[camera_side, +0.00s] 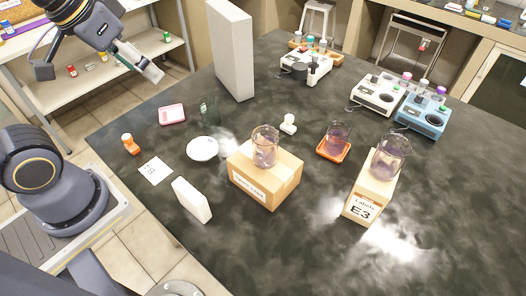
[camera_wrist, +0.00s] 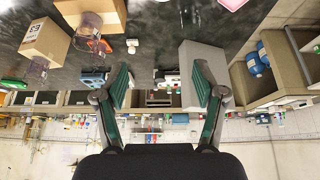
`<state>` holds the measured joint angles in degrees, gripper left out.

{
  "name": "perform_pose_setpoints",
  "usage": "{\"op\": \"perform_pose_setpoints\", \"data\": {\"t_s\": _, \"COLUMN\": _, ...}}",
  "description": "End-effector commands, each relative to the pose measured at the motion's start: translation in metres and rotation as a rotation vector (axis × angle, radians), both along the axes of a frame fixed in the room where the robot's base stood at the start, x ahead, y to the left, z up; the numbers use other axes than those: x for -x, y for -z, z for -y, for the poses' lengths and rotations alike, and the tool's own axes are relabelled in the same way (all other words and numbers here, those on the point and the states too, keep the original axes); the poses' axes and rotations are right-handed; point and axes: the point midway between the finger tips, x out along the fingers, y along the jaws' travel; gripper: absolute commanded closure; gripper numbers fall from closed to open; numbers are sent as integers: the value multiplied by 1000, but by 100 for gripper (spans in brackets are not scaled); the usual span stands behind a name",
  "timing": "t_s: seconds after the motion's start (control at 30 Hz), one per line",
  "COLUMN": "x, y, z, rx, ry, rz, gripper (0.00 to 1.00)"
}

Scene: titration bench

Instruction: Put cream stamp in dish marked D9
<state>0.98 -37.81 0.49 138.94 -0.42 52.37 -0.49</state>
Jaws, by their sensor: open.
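A round white dish (camera_side: 202,148) lies left of that box, empty. A white card (camera_side: 155,170) with small dark marks lies left of the dish; I cannot read it, and no D9 mark is legible on the dish. My gripper (camera_side: 150,70) is raised at the upper left, well away from the stamp and dish. In the wrist view its two green-padded fingers (camera_wrist: 161,85) are spread with nothing between them.
Beakers stand on the cardboard box (camera_side: 252,186), the E3 box (camera_side: 359,208) and an orange tray (camera_side: 331,154). A tall grey block (camera_side: 230,50), a white block (camera_side: 191,201), an orange stamp (camera_side: 130,144), a pink dish (camera_side: 172,115) and a dark glass (camera_side: 208,112) stand around. Instruments line the back.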

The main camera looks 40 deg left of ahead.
Motion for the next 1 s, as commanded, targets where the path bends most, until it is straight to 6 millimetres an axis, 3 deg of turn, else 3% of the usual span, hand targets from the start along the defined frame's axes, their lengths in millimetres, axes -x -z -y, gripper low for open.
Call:
{"op": "perform_pose_setpoints", "data": {"t_s": 0.17, "x": 18, "y": 9, "z": -3, "rx": -17, "ry": -1, "rz": 30, "gripper": 43}}
{"op": "perform_pose_setpoints", "data": {"t_s": 0.57, "x": 18, "y": 10, "z": -3, "rx": -15, "ry": -4, "rz": 26, "gripper": 43}}
{"op": "perform_pose_setpoints", "data": {"t_s": 0.67, "x": 12, "y": -5, "z": -4, "rx": -15, "ry": -9, "rz": 53, "gripper": 43}}
{"op": "perform_pose_setpoints", "data": {"t_s": 0.77, "x": -9, "y": -34, "z": -3, "rx": -16, "ry": -10, "rz": 82, "gripper": 43}}
{"op": "perform_pose_setpoints", "data": {"t_s": 0.9, "x": -65, "y": -68, "z": 6, "rx": -19, "ry": 13, "rz": 59, "gripper": 43}}
{"op": "perform_pose_setpoints", "data": {"t_s": 1.0, "x": -114, "y": -77, "z": 18, "rx": -20, "ry": 38, "rz": 20, "gripper": 43}}
